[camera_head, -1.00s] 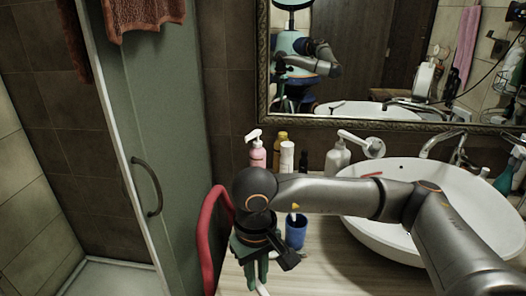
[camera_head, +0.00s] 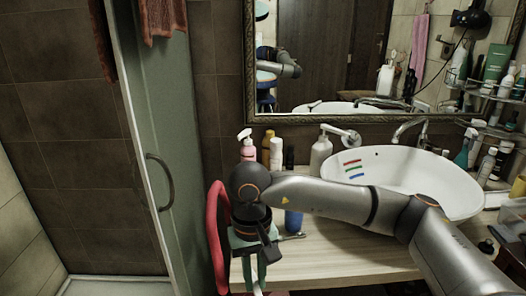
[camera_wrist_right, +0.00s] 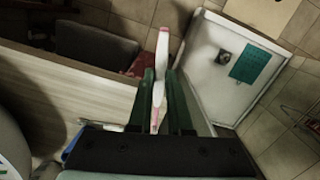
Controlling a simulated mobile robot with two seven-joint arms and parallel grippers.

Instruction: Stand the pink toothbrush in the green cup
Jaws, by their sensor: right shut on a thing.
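My right gripper (camera_head: 252,264) hangs over the left end of the wooden counter, fingers pointing down. In the right wrist view its green fingers (camera_wrist_right: 160,105) are shut on the pink toothbrush (camera_wrist_right: 162,55), a white and pink stick running out between them. A pale end of the toothbrush (camera_head: 257,291) shows below the fingers in the head view. A blue cup (camera_head: 293,222) stands on the counter just right of the gripper, partly hidden by my right arm. I cannot make out a green cup. My left gripper is not in view.
The counter (camera_head: 325,262) has free room in front. A white basin (camera_head: 420,170) with red, green and blue strips is at the right. Bottles, including a pink pump bottle (camera_head: 247,150), stand behind my arm. A red curved rail (camera_head: 215,235) is left of the gripper.

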